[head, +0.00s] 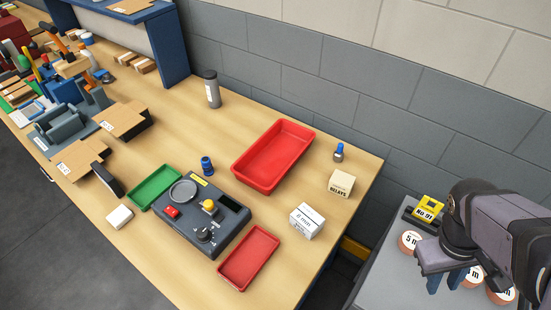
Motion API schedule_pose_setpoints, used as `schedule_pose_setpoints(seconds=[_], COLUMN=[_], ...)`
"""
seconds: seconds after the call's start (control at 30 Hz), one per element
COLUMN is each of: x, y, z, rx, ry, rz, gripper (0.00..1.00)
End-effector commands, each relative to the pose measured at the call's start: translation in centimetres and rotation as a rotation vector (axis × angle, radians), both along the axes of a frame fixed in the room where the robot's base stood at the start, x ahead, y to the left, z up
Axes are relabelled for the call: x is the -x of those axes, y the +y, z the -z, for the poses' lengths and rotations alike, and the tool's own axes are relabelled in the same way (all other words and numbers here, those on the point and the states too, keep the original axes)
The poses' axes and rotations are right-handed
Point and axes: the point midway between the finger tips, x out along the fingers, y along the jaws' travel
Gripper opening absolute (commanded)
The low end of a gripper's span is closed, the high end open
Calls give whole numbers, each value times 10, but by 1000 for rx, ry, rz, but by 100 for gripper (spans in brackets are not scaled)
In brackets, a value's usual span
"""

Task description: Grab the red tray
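A small, shallow red tray (249,258) lies on the wooden bench near its front edge, just right of a dark control box. A larger, deeper red tray (273,156) stands further back, towards the wall. Both look empty. My gripper (446,281) is at the right, over the grey surface beside the bench, well away from both trays. Its two blue fingers point down with a gap between them, and I see nothing held there. The fingertips are partly hard to make out.
The control box (203,218) and a green tray (155,187) sit left of the small red tray. A "6 mm" box (306,221), a "RELAYS" box (341,184) and a blue-topped item (339,152) stand right. Round labelled blanks (410,241) lie near my gripper.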

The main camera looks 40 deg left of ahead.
Motion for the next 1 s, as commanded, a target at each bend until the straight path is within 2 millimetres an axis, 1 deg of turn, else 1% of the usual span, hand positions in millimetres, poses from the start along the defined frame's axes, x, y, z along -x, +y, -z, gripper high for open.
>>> schedule_pose_setpoints(seconds=[0.03, 0.07, 0.17, 0.2, 0.27, 0.3, 0.37, 0.4, 0.43, 0.47, 0.5, 0.53, 0.57, 0.6, 0.67, 0.7, 0.8, 0.9, 0.93, 1.0], x=[-12, -20, -50, -62, -79, -89, -100, -105, -108, -109, -108, -106, -103, -97, -85, -77, -56, -36, -40, -42], y=[11, 17, 49, 66, 95, 117, 154, 181, 202, 224, 254, 276, 297, 324, 360, 381, 423, 456, 451, 449], z=[3, 4, 5, 5, 5, 4, 4, 3, 3, 3, 2, 2, 1, 1, 0, -1, -1, -2, 9, 22], rx=[48, 80, 211, 269, 357, 419, 516, 581, 633, 685, 755, 806, 856, 920, 1008, 1060, 1172, 1260, 1256, 1250], ry=[7, 10, 11, 11, 2, -7, -22, -38, -50, -65, -87, -105, -124, -149, -187, -212, -267, -316, -302, -300], rz=[-121, -198, -497, -620, -803, -923, -1099, -1214, -1299, -1382, -1485, -1559, -1626, -1709, -1813, -1872, -1984, -2066, -2058, -2052], gripper=[25, 25, 25, 25, 25, 25, 25, 25, 25, 25, 25, 25, 25, 25, 25, 25, 25, 25, 25, 25])
